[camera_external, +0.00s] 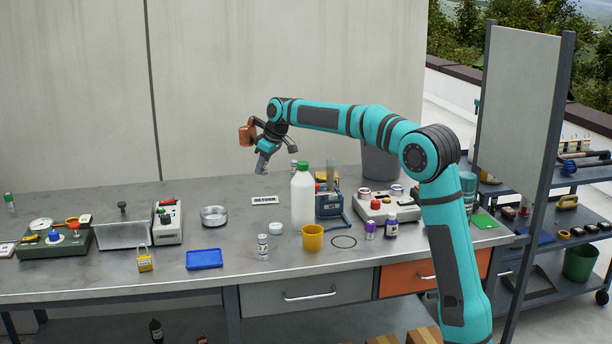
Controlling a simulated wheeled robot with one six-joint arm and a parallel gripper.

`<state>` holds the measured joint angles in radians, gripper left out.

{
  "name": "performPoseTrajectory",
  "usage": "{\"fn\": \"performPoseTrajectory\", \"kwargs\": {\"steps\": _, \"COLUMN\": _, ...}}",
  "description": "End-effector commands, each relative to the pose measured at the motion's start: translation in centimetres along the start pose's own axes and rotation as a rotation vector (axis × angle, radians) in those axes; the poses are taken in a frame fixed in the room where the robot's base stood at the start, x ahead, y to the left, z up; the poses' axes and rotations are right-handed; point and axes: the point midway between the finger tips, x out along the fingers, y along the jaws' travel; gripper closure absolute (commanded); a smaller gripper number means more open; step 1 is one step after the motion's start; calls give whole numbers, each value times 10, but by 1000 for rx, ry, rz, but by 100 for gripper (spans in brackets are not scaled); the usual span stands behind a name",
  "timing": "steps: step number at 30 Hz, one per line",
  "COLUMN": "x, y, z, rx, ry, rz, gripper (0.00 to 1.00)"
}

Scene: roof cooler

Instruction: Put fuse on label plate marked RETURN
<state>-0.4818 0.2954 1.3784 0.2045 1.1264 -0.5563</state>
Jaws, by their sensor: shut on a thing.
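A white bottle with a green cap (303,196) stands right of the plate. A round metal dish (214,216) is to its left, a blue tray (204,259) at front left. A white labelled cylinder (263,247) and yellow cup (312,238) stand in front. Bench around the plate is clear.

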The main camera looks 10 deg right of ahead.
Motion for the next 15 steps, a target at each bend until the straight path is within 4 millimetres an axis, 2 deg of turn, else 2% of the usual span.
{"fn": "performPoseTrajectory", "kwargs": {"steps": 6, "x": 35, "y": 0, "z": 15, "rx": 0, "ry": -3, "rz": -1, "gripper": 100}}
{"fn": "performPoseTrajectory", "kwargs": {"steps": 15, "x": 56, "y": 0, "z": 24, "rx": 0, "ry": -2, "rz": 0, "gripper": 100}}
